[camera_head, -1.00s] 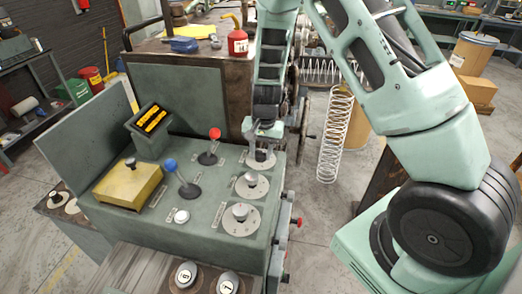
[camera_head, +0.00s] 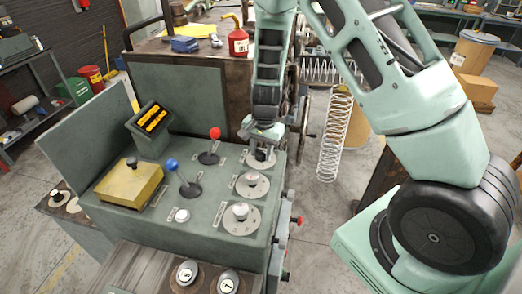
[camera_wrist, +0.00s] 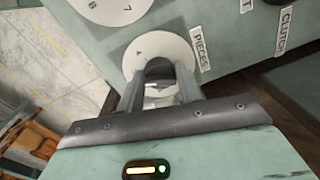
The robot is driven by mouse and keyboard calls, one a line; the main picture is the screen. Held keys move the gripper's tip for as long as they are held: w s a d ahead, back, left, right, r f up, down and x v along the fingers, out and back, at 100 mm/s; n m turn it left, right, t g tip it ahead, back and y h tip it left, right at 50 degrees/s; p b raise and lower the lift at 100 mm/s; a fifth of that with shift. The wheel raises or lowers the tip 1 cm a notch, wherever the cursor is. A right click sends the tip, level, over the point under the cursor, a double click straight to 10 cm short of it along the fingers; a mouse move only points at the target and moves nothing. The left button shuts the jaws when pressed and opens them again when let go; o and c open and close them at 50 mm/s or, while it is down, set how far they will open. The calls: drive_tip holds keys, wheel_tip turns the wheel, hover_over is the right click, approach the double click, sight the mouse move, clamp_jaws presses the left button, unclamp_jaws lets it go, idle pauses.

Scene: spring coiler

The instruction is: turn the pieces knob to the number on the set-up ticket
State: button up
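The pieces knob (camera_wrist: 160,72) stands on a round white dial (camera_wrist: 128,62) beside a label reading PIECES (camera_wrist: 202,52). In the wrist view, my gripper (camera_wrist: 160,92) has one finger on each side of the knob, seemingly closed on it. One digit on the dial, seemingly a 4, shows; the fingers hide much of the rest. In the head view, my gripper (camera_head: 262,147) is down at the far dial (camera_head: 262,162) of the right-hand column.
Two other dial knobs (camera_head: 251,181) (camera_head: 240,210) sit nearer on the console. A red-topped lever (camera_head: 215,133) and a blue-topped lever (camera_head: 172,165) stand to the left. A yellow box (camera_head: 128,184) is farther left. Coil springs (camera_head: 334,135) hang at right.

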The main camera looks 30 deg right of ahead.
sight(265, 152)
drive_tip(key=o, duration=0.4)
drive_tip(key=shift+d, duration=0.15)
drive_tip(key=shift+c, duration=0.2)
drive_tip(key=shift+r, duration=0.15)
wheel_tip(265, 152, up, 17)
drive_tip(key=s+b, duration=0.1)
drive_tip(key=b, duration=0.1)
drive_tip(key=shift+d, duration=0.3)
drive_tip(key=s+a+f+n+y+b, duration=0.1)
drive_tip(key=s+a+f+n+b, duration=0.1)
drive_tip(key=s+a+n, duration=0.45)
drive_tip(key=s+a+f+n+b, duration=0.2)
drive_tip(key=s+a+n+b, duration=0.15)
drive_tip(key=s+a, duration=0.5)
drive_tip(key=s+a+f+n+b, duration=0.1)
drive_tip(key=s+a+f+n, duration=0.2)
drive_tip(key=s+n, duration=0.6)
drive_tip(key=s+a, duration=0.2)
drive_tip(key=shift+s+a+g+h, duration=0.15)
drive_tip(key=shift+s+g+h, duration=0.15)
drive_tip(key=shift+s+h, duration=0.1)
